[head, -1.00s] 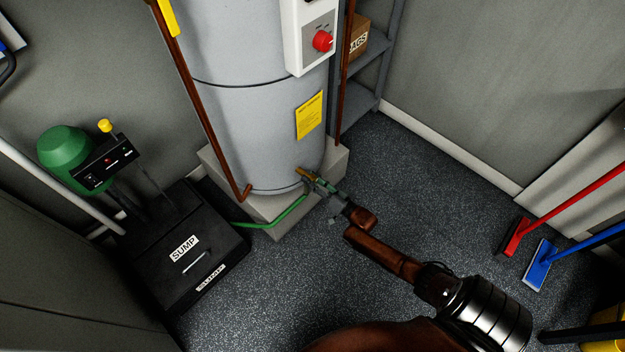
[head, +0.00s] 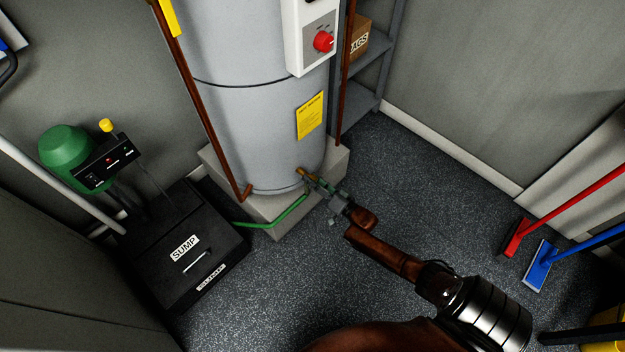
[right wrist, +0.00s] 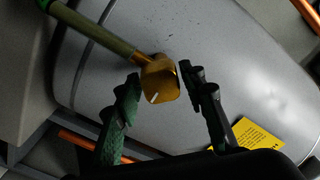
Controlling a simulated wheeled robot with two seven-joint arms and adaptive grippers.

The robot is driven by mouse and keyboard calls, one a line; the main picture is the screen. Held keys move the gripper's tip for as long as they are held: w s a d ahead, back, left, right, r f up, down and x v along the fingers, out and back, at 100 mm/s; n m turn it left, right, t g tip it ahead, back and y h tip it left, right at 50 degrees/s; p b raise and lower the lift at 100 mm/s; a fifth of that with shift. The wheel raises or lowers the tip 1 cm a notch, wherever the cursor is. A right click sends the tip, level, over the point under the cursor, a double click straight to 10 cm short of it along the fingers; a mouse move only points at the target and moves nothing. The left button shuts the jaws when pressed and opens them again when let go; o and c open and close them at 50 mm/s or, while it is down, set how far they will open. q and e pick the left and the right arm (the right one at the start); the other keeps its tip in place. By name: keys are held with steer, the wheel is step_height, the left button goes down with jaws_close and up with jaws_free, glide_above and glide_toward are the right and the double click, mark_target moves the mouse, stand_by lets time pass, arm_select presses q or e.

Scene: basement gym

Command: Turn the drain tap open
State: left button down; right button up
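The drain tap (right wrist: 157,80) is a brass fitting with a squarish head and a white mark, low on the grey water heater (head: 262,130). A green hose (head: 275,219) runs from it in the head view. My right gripper (head: 320,188) is at the tap. In the right wrist view, the right gripper (right wrist: 158,92) has its two fingers apart, one on each side of the tap head. A gap shows on the left finger's side, and the right finger is very close to the head; I cannot tell whether it touches. My left gripper is out of view.
A black sump box (head: 185,250) and a green pump (head: 65,152) stand at the left. Grey shelves (head: 372,75) hold a cardboard box behind the heater. Red and blue brooms (head: 540,265) lean at the right. The floor between is clear.

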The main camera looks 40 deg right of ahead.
steer(key=shift+o, duration=1.4)
steer(key=s, duration=1.2)
steer(key=shift+d, duration=0.45)
